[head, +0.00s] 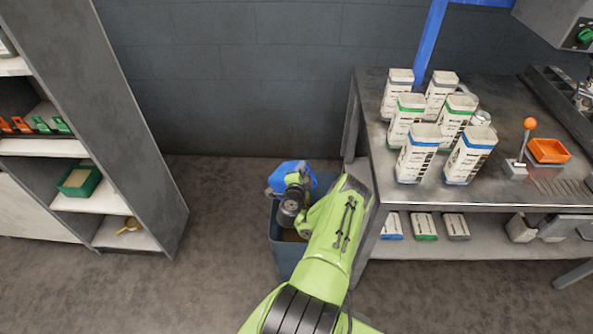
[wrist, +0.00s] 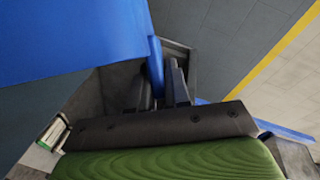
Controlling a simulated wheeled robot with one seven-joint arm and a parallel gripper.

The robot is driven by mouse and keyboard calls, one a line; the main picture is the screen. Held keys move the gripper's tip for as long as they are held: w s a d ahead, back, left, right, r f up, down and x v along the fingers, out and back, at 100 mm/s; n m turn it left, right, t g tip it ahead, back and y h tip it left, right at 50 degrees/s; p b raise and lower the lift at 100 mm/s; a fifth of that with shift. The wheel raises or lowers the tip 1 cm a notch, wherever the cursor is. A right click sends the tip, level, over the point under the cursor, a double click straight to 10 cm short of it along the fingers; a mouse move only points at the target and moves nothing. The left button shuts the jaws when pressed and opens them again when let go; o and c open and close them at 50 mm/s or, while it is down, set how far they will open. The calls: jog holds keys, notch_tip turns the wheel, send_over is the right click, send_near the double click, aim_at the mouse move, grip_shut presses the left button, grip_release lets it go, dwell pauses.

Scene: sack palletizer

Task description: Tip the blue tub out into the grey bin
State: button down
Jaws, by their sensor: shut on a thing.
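The blue tub (head: 290,173) is held over the far part of the grey bin (head: 284,254), apparently tilted. Its opening and contents are hidden from me. In the wrist view, the tub's blue wall (wrist: 70,40) fills the upper left. My gripper (wrist: 165,88) is shut on the tub's blue edge, which shows between the dark fingers. In the head view my gripper (head: 292,194) is at the tub's near side, and my green arm covers the bin's right part. Something tan shows inside the bin, partly hidden by my arm.
A steel table (head: 510,200) with several white sacks stands at the right, close beside the bin. A shelf unit (head: 150,150) at the left holds a green tub (head: 78,181). A grey wall rises behind the bin. The floor between shelf and bin is clear.

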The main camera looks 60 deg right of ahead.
jog(key=shift+s+r+m+p, duration=0.35)
jog(key=shift+s+m+p, duration=0.3)
jog(key=shift+p, duration=0.45)
jog(key=s+f+m+t+h+p, duration=0.1)
jog(key=s+m+h+p, duration=0.1)
jog(key=s+m+p, duration=0.3)
jog(key=shift+s+a+f+t+p, duration=0.15)
jog(key=shift+s+f+t+p, duration=0.2)
jog(key=shift+s+p, duration=0.4)
dwell(1.6)
